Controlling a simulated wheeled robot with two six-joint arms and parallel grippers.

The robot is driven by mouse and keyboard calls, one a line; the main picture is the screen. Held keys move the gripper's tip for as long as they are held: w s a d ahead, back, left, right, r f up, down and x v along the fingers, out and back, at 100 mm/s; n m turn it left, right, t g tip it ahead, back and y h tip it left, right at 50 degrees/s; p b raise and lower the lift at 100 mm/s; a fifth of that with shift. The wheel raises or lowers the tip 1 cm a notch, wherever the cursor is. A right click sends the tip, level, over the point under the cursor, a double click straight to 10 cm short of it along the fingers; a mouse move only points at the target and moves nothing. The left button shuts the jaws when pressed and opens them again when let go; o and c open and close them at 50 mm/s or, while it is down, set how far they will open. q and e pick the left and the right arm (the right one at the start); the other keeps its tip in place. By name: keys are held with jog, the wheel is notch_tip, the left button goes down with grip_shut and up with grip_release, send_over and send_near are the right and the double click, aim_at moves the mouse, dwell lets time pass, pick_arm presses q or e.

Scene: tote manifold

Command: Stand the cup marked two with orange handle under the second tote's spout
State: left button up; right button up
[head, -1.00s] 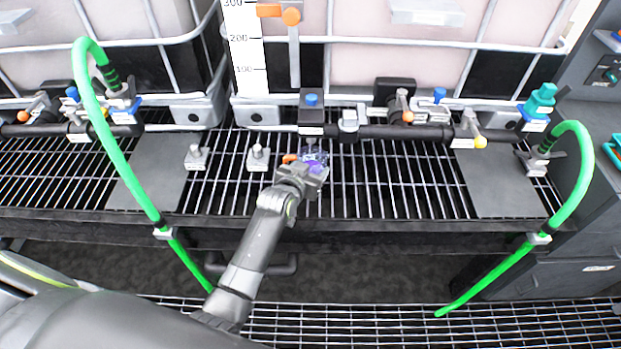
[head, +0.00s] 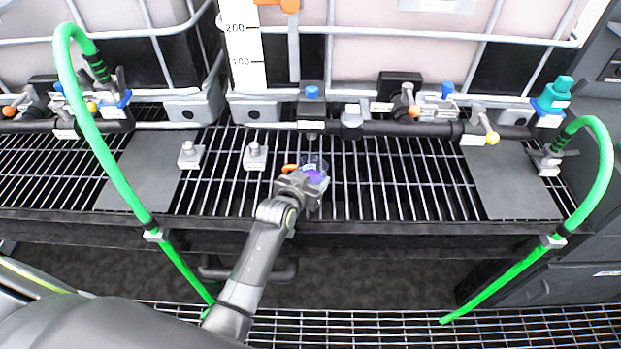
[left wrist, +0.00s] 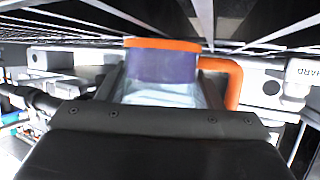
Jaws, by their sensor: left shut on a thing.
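The clear cup (head: 316,167) with an orange handle (head: 290,168) and purple inside is in my left gripper (head: 301,184), which is shut on it. In the left wrist view the cup (left wrist: 165,68) shows an orange band at one end, a purple layer and its orange handle (left wrist: 235,82) to the right. The cup is upright just over or on the grating; I cannot tell whether it touches. A short spout (head: 312,132) hangs under the blue-knobbed valve (head: 312,93), just behind the cup. No mark on the cup is readable. My right gripper is out of view.
The slatted grating (head: 400,185) is clear to the right of the cup. Two small metal fittings (head: 255,156) (head: 190,155) stand to its left. A black pipe (head: 385,131) with valves runs behind. Green hoses (head: 112,165) (head: 600,190) arch at both sides.

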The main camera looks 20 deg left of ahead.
pick_arm(q)
jog(key=shift+s+f, duration=0.1)
jog(key=o, duration=1.2)
jog(key=shift+f, duration=0.1)
jog(key=shift+c, duration=0.2)
jog(key=shift+r, duration=0.3)
jog(key=v, duration=1.1)
jog(key=shift+s, duration=0.4)
jog(key=shift+r, duration=0.1)
